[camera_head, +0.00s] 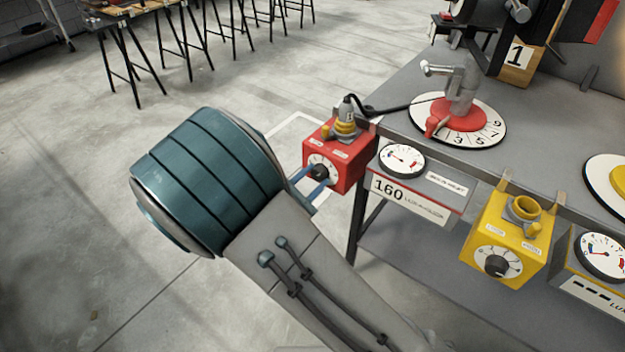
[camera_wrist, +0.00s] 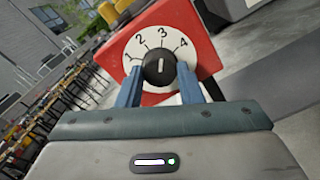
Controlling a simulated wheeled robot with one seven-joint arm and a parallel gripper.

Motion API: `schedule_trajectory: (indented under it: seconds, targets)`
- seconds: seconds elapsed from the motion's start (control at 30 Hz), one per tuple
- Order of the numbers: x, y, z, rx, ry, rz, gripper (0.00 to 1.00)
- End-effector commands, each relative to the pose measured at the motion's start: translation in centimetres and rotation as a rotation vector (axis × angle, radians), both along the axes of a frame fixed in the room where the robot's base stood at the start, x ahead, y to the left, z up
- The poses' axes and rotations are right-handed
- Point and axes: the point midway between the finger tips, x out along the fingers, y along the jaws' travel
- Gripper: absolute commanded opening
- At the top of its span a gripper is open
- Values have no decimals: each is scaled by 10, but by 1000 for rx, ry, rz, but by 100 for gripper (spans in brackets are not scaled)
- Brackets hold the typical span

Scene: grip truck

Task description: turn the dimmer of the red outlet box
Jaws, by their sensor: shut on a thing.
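The red outlet box (camera_head: 345,163) hangs at the near left corner of the grey table, with a yellow and grey plug on its top. Its dimmer is a black round knob (camera_wrist: 159,67) on a white dial (camera_wrist: 140,49) numbered 1 to 4. The white mark on the knob stands about upright, pointing between 2 and 3 or near them. My gripper (camera_wrist: 160,82) has its two blue fingers on either side of the knob, shut on it. In the head view my gripper (camera_head: 318,181) reaches the box front from the left, and the fingers partly cover the dial.
A gauge box marked 160 (camera_head: 416,194) hangs just right of the red box. A yellow outlet box (camera_head: 505,240) with its own knob hangs further right. A numbered disc with a red hub (camera_head: 458,118) lies on the table (camera_head: 405,88). Open floor lies left.

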Motion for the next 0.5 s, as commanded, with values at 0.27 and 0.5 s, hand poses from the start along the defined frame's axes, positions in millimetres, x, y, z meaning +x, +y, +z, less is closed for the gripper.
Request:
schedule_trajectory:
  seconds: [0.27,0.5]
  targets:
    - [-1,0,-1,-1,4,-1,55]
    - [0,0,-1,-1,2,-1,55]
